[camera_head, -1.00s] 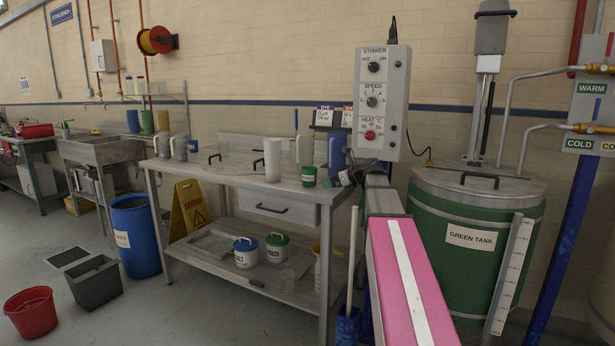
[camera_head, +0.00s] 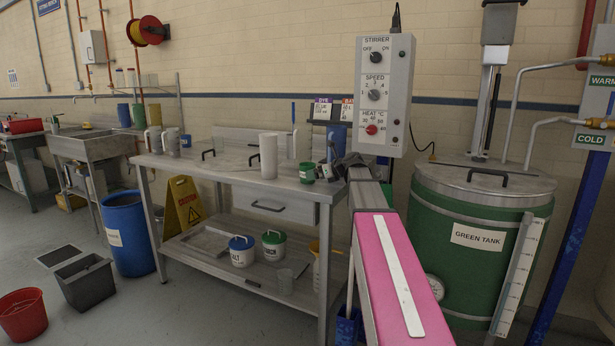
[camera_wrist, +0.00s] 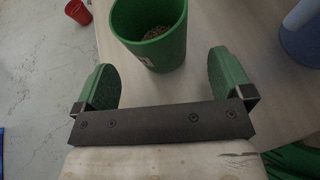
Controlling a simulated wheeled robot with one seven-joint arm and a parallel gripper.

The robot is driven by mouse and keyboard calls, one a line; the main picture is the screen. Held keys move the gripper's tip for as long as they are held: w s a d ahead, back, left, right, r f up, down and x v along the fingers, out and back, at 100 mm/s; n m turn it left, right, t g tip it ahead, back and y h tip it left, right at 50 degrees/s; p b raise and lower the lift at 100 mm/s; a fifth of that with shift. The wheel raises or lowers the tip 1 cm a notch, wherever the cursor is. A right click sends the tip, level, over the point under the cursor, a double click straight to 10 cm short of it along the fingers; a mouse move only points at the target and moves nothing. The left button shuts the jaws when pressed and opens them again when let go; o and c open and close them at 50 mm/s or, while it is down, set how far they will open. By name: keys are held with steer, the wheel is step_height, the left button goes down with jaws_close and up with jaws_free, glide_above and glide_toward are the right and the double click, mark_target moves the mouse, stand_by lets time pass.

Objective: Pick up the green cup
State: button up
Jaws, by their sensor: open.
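The green cup (camera_head: 306,173) stands upright near the right end of the steel workbench. In the wrist view the green cup (camera_wrist: 150,35) has a white label edge on its side and brownish, grainy contents. My gripper (camera_wrist: 163,68) is open, with one green-padded finger to each side of the cup's near side. The cup lies ahead of the dark palm bar, with a gap between them. In the head view my gripper (camera_head: 330,170) is just right of the cup, partly hidden by my arm.
The workbench (camera_head: 225,172) also holds a white cylinder (camera_head: 269,156) left of the cup and pale jugs behind. A blue jug (camera_head: 337,138) is close behind my gripper. The stirrer control box (camera_head: 383,95) and green tank (camera_head: 470,240) stand to the right.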

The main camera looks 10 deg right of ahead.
steer(key=x, duration=0.4)
steer(key=shift+w+a+f, duration=0.1)
steer(key=shift+a+f, duration=0.05)
steer(key=shift+a, duration=0.1)
steer(key=c, duration=1)
